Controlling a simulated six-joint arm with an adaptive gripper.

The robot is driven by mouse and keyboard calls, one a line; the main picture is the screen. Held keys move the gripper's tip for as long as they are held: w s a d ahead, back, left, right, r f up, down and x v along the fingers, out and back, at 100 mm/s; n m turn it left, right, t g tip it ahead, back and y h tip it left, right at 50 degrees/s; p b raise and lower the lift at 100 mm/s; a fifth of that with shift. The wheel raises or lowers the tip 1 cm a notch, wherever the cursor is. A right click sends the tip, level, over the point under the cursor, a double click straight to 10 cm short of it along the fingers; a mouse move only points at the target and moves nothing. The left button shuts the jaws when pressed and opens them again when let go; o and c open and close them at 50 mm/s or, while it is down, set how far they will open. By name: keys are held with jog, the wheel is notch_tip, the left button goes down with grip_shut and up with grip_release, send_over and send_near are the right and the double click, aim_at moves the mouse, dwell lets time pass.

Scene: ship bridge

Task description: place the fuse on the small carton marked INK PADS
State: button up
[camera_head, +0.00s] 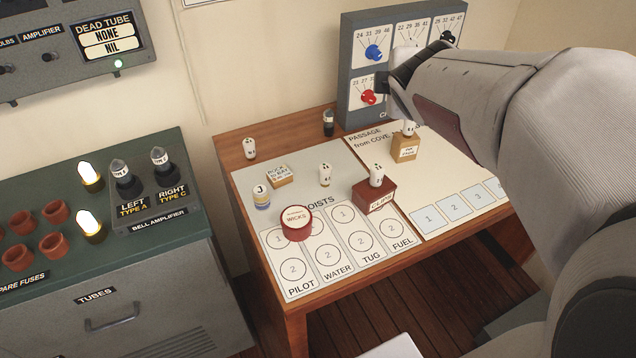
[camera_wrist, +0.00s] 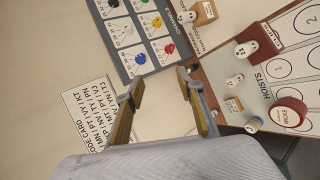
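A small tan carton (camera_head: 404,148) stands upper right on the desk; its tiny label may read INK PADS. A white capped piece (camera_head: 409,128) with dark dots stands on it. Both carton (camera_wrist: 204,12) and piece (camera_wrist: 187,17) show in the wrist view. I cannot tell for certain which thing is the fuse. Similar white pieces stand on the desk (camera_head: 325,174), at its left edge (camera_head: 250,148) and on a red CLIPS box (camera_head: 377,197). A dark piece with a clear top (camera_head: 328,123) stands at the back. My gripper (camera_wrist: 160,75) is open and empty, near the knob panel.
The grey knob panel (camera_head: 350,60) rises at the desk's back. A red WICKS tin (camera_head: 296,224), a second tan carton (camera_head: 279,177) and a J piece (camera_head: 261,197) stand left. Red-brown cups (camera_head: 54,244) sit by the SPARE FUSES label. The desk's front and right cards are clear.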

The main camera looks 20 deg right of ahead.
jog(key=s+a+f+m+g+y, duration=0.1)
jog(key=s+a+f+m+y, duration=0.1)
jog(key=s+a+m, duration=0.2)
jog(key=s+a+f+m+g+y, duration=0.2)
jog(key=s+a+f+m, duration=0.1)
jog(key=s+a, duration=0.6)
jog(key=s+a+f+m+g+y, duration=0.1)
jog(key=s+a+f+m+y, duration=0.1)
jog(key=s+a+m, duration=0.3)
jog(key=s+a+f, duration=0.1)
jog(key=s+a, duration=0.1)
jog(key=a, duration=0.2)
jog(key=shift+s+a, duration=0.35)
jog(key=shift+a, duration=0.05)
